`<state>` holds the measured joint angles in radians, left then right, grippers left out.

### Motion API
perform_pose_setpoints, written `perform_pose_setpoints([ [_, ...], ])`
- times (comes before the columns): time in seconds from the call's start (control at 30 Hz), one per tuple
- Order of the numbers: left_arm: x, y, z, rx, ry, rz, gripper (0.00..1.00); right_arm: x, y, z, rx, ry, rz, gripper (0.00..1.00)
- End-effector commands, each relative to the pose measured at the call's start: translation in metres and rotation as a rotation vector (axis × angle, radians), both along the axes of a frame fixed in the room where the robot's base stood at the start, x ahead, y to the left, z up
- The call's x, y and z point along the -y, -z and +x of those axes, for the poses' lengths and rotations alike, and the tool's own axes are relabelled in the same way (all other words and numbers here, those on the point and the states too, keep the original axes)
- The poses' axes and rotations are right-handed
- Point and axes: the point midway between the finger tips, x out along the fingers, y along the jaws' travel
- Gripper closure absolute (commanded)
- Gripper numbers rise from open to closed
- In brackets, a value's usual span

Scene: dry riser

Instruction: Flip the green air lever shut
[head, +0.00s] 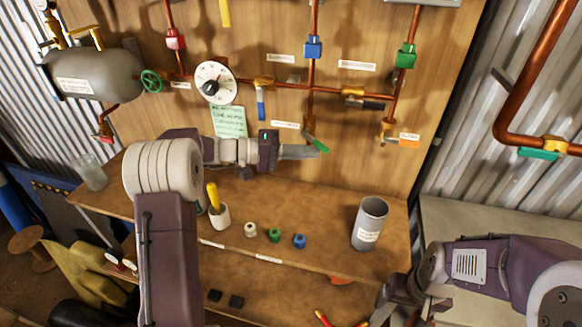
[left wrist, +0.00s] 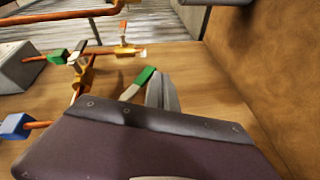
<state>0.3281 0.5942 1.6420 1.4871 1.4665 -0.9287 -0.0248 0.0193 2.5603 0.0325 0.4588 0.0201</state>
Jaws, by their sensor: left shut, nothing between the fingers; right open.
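A lever with a green grip (head: 316,144) hangs slanting down to the right from a brass valve at the foot of a copper pipe on the wooden board. My left gripper (head: 318,152) is shut and empty, its fingertips at the lever's lower end. In the left wrist view the green grip (left wrist: 139,81) stands just left of the grey fingers (left wrist: 162,90); I cannot tell whether they touch. A second green lever (head: 538,153) lies level under a brass valve at the far right. My right gripper (head: 398,305) is open, low at the right.
A grey cup (head: 368,224) stands on the bench shelf (head: 325,225), with white, green and blue caps left of it. A black lever (head: 373,105) and an orange-tipped valve (head: 408,143) are right of the left gripper. A blue lever (head: 261,106) hangs above it.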

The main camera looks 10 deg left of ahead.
Motion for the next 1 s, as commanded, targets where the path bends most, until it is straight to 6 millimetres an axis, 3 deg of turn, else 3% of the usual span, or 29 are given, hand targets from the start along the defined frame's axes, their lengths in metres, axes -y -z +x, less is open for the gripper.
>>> perform_pose_setpoints([
  [0.03, 0.002, 0.009, 0.000, 0.000, 0.001, -0.039, 1.00, 0.000, 0.019, 0.000, 0.001, 0.000, 0.000, 0.20],
  [0.2, 0.008, 0.002, -0.001, -0.003, 0.004, -0.158, 1.00, 0.000, 0.038, 0.000, 0.001, 0.000, 0.000, 0.20],
  [1.0, 0.015, -0.009, -0.002, -0.004, 0.005, -0.182, 1.00, 0.000, 0.050, 0.000, 0.001, 0.000, 0.000, 0.20],
])
